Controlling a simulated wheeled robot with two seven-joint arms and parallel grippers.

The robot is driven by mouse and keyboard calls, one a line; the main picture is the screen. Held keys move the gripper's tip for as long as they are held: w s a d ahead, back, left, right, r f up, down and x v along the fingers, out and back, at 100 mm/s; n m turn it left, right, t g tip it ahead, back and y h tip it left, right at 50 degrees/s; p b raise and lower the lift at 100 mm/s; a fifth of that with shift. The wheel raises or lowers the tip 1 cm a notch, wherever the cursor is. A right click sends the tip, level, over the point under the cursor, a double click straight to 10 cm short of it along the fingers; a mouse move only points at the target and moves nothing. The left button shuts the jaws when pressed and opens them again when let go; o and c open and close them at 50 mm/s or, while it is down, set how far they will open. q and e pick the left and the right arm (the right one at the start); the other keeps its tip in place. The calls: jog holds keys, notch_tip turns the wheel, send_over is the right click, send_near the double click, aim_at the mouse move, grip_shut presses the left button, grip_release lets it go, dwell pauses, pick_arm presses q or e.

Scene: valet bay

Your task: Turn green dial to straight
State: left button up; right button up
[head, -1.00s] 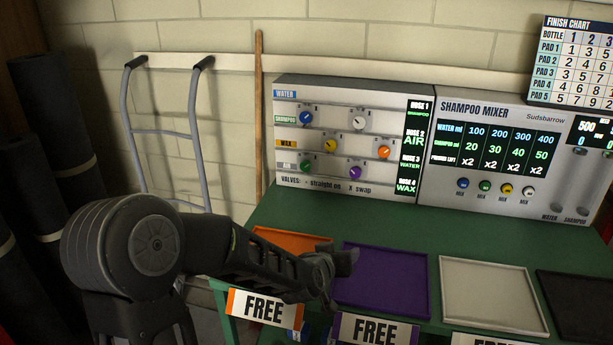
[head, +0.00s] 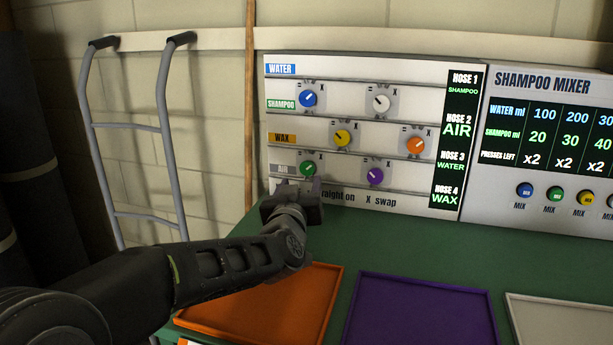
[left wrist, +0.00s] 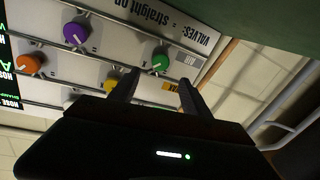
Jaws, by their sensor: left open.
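The green dial (head: 307,168) is at the lower left of the valve panel (head: 420,100), on the bottom pipe line. Its pointer is slanted in the head view, between the straight mark and the X. My left gripper (head: 292,190) is just below and in front of the green dial and hides part of the panel's lower text. In the left wrist view the green dial (left wrist: 160,60) shows beyond and between the two fingers (left wrist: 158,88), which are apart and empty. The fingers do not appear to touch it. My right gripper is not in view.
A purple dial (head: 375,176) is right of the green one, with yellow (head: 342,139), orange (head: 415,145), blue (head: 308,98) and white (head: 381,103) dials around. Orange (head: 270,310) and purple (head: 420,315) trays lie on the green table below. The shampoo mixer (head: 550,130) stands to the right.

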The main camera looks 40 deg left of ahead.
aim_at(307, 169)
pick_arm(q)
jog(key=shift+w, duration=0.1)
jog(key=x, duration=0.7)
jog(key=shift+w+a+b, duration=0.2)
jog(key=shift+w+b, duration=0.1)
jog(key=shift+b, duration=0.1)
grip_shut()
dwell(0.3)
